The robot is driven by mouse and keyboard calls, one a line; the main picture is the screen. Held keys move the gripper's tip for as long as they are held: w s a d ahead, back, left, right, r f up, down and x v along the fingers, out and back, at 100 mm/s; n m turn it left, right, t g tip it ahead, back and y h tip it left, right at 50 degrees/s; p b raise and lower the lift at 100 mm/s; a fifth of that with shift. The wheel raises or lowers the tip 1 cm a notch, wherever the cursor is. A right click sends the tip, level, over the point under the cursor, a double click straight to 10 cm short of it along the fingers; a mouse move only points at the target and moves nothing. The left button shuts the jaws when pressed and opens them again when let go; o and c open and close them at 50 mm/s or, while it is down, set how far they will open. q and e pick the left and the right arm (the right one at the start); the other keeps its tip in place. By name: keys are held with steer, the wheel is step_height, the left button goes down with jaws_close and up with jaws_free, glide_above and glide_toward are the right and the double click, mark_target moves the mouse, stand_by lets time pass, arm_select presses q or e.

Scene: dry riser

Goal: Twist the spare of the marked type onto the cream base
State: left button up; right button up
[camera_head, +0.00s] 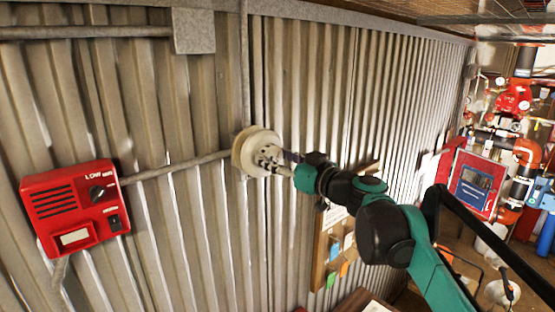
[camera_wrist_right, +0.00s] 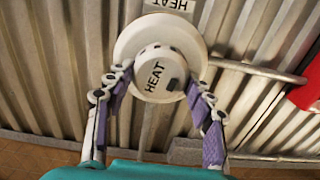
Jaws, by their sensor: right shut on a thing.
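The round cream base (camera_head: 243,150) is fixed to the corrugated wall; in the right wrist view its rim (camera_wrist_right: 128,42) shows behind the spare. My right gripper (camera_head: 272,160) is at the base, its arm coming in from the right. In the right wrist view the gripper (camera_wrist_right: 160,84) is shut on a white round spare (camera_wrist_right: 152,72) marked HEAT, with purple-padded fingers on both sides. The spare is in front of the base and overlaps it; whether it is seated cannot be told. A HEAT label (camera_wrist_right: 172,5) shows above the base. My left gripper is not in view.
A red box (camera_head: 75,205) marked LOW is on the wall at left. Conduit (camera_head: 170,167) runs to the base from the left. A board with notes (camera_head: 338,245) hangs below the arm. Red pipework and a red cabinet (camera_head: 470,187) stand at right.

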steer(key=shift+x, duration=1.1)
steer(key=o, duration=1.3)
steer(key=shift+s+d, duration=0.1)
steer(key=v, duration=1.1)
steer(key=shift+s+d, duration=0.15)
steer(key=shift+s, duration=0.2)
